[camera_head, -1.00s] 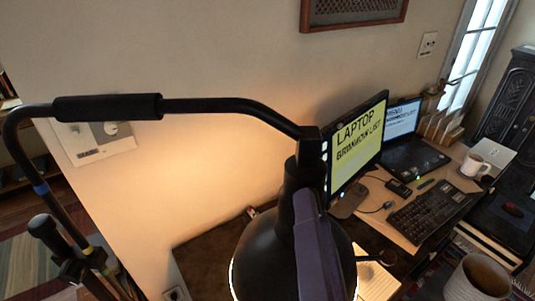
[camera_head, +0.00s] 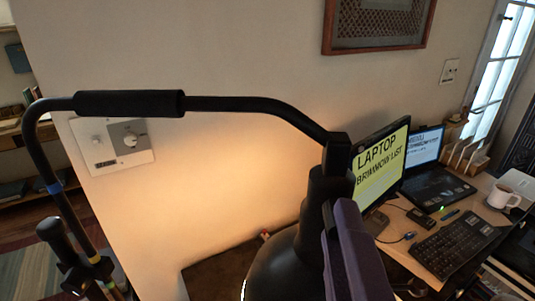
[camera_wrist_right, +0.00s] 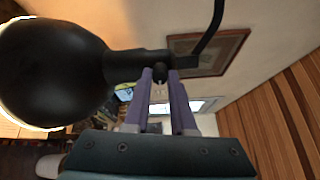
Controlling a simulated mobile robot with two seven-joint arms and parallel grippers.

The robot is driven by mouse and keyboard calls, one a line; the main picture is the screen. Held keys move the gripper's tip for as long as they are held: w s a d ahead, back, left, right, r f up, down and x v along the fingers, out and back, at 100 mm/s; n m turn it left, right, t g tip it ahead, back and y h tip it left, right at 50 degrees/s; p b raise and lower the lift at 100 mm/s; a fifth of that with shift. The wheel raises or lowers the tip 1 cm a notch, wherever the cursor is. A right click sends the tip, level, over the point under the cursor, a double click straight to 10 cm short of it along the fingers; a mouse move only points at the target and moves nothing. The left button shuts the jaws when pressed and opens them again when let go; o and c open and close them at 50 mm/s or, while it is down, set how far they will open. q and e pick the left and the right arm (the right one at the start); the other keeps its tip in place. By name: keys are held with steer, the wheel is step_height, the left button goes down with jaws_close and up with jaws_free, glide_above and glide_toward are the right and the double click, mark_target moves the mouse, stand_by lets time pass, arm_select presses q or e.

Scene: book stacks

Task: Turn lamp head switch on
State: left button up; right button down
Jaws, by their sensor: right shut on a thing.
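The black lamp head (camera_head: 285,265) hangs from a bent black lamp arm (camera_head: 240,103) in the head view. Its large dark shade (camera_wrist_right: 50,75) fills the left of the right wrist view, with a bright rim, and warm light falls on the wall. My right gripper (camera_head: 345,215) has purple fingers beside the lamp's neck in the head view. In the right wrist view its fingertips (camera_wrist_right: 161,72) are shut on a small dark knob, the lamp head switch (camera_wrist_right: 159,72), at the neck. The fingers hide part of the switch. My left gripper is not in view.
A monitor (camera_head: 380,170), a laptop (camera_head: 437,187), a keyboard (camera_head: 450,245) and a white mug (camera_head: 504,196) stand on the desk at the right. A wall plate with a dial (camera_head: 130,140) is behind the lamp arm. A framed picture (camera_head: 380,25) hangs above.

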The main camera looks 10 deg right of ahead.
steer(key=shift+r, duration=0.15)
stand_by(0.4)
steer(key=c, duration=0.7)
jaws_free()
steer(key=shift+c, duration=0.2)
steer(key=b+v, duration=0.1)
steer(key=v, duration=0.9)
steer(key=shift+s, duration=0.1)
